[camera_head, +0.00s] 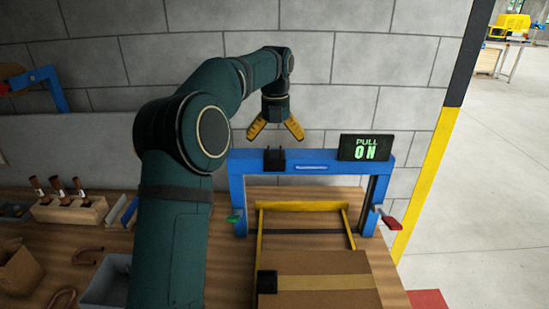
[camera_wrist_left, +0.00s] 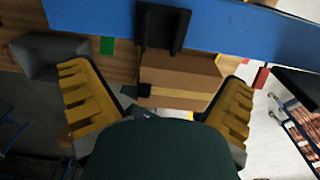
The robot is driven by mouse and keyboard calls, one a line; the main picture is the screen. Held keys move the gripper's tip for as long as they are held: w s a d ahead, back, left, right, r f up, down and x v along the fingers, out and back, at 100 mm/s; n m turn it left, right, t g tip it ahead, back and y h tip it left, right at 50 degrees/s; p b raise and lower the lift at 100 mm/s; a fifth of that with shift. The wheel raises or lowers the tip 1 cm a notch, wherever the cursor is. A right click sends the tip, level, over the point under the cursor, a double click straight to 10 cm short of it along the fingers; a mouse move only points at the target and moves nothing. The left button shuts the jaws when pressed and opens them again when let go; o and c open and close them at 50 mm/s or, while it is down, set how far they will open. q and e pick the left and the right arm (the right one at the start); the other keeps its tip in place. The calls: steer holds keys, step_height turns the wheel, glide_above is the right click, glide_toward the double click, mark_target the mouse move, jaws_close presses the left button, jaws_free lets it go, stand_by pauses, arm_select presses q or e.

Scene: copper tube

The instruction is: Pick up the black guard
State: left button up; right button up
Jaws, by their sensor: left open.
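The black guard (camera_head: 274,160) is a small dark bracket on the top beam of the blue frame (camera_head: 237,185). In the left wrist view the guard (camera_wrist_left: 163,27) shows as a black U-shaped piece near the top centre, against the blue beam. My left gripper (camera_head: 275,131) has yellow fingers spread wide and empty, pointing down above the guard and apart from it. In the left wrist view the open fingers (camera_wrist_left: 157,76) stand to either side, with the guard beyond and between them. My right gripper is in neither view.
A cardboard box (camera_head: 325,262) lies on the bench below the frame. A red lever (camera_head: 389,221) juts out at right, a green one (camera_head: 234,217) at left. A grey block wall (camera_head: 350,60) is behind.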

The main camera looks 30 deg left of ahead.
mark_target(274, 152)
arm_select(q)
steer(key=f, duration=0.5)
steer(key=shift+w+a+f+b, duration=0.15)
steer(key=shift+a+b, duration=0.1)
steer(key=shift+b, duration=0.15)
steer(key=c, duration=1.7)
